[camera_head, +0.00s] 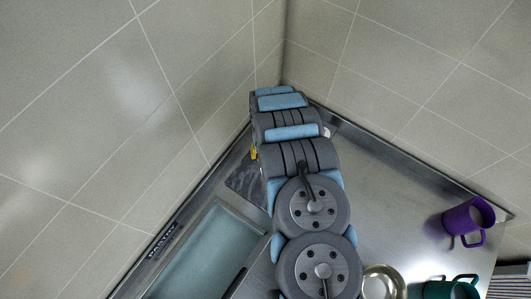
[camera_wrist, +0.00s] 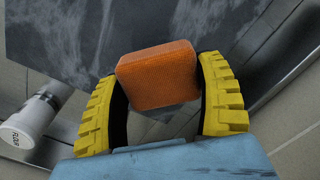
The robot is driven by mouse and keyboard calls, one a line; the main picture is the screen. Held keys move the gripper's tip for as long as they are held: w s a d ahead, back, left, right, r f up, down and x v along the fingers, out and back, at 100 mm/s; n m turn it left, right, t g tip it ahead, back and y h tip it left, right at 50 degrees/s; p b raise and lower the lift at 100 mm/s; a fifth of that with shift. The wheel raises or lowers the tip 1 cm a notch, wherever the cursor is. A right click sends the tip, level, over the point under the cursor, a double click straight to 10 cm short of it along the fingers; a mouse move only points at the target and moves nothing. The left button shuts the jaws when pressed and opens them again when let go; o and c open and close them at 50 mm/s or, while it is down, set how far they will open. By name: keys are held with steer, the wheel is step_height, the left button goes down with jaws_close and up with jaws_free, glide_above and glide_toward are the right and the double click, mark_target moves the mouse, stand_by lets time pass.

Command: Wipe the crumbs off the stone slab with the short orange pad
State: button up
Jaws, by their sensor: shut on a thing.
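The short orange pad (camera_wrist: 158,76) is between the two yellow fingers of my gripper (camera_wrist: 160,70), which is shut on it. The dark grey, pale-veined stone slab (camera_wrist: 70,35) fills the upper part of the wrist view, beyond the pad. I cannot tell whether the pad touches it. In the head view, part of the slab (camera_head: 243,182) shows left of my arm, near the back corner. My arm hides the rest of it and the pad. Only a bit of yellow finger shows there. I cannot make out any crumbs.
A sink basin (camera_head: 195,255) is front left. A purple mug (camera_head: 466,219), a teal mug (camera_head: 450,290) and a metal bowl (camera_head: 383,283) stand right. Tiled walls meet behind the slab.

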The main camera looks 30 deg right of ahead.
steer(key=shift+d+r+p, duration=0.1)
steer(key=shift+r+p, duration=0.85)
steer(key=shift+r, duration=1.2)
